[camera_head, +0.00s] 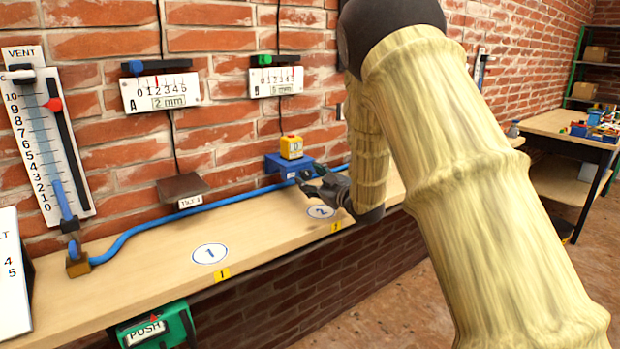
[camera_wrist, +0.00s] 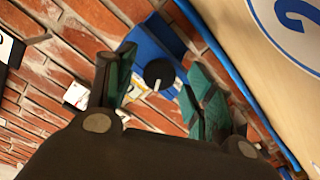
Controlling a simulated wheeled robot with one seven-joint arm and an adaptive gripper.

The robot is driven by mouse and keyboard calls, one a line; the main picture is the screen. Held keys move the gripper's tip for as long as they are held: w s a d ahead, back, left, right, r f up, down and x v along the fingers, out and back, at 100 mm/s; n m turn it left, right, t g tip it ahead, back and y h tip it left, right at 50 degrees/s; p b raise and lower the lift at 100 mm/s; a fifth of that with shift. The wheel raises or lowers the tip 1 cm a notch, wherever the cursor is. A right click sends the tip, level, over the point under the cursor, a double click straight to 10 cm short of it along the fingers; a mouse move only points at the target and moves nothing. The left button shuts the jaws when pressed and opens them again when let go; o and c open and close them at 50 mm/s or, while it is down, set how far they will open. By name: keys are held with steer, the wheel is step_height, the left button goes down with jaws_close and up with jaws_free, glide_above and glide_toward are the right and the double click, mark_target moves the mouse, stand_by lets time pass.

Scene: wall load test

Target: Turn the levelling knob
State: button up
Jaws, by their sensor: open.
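A round black knob (camera_wrist: 158,74) with a white pointer line sits on the face of a blue bracket (camera_wrist: 150,45) on the brick wall. In the head view the blue bracket (camera_head: 274,167) stands just above the shelf and bears a yellow block (camera_head: 291,147). My gripper (camera_head: 314,184) is beside the bracket, on its right, in the head view. In the wrist view my gripper (camera_wrist: 162,66) is open, its green-padded fingers on either side of the knob with visible gaps. I cannot tell how far the knob is from the fingertips in depth.
A wooden shelf (camera_head: 150,265) with round marks 1 and 2 runs along the wall. A blue hose (camera_head: 200,210) lies along its back. Gauges A (camera_head: 160,92) and B (camera_head: 277,82) hang above, and a VENT scale (camera_head: 45,130) at left. A dark plate (camera_head: 182,187) juts from the wall.

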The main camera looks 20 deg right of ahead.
steer(key=v, duration=1)
steer(key=shift+s+d+r, duration=0.1)
steer(key=shift+s+d, duration=0.05)
steer(key=shift+s, duration=0.15)
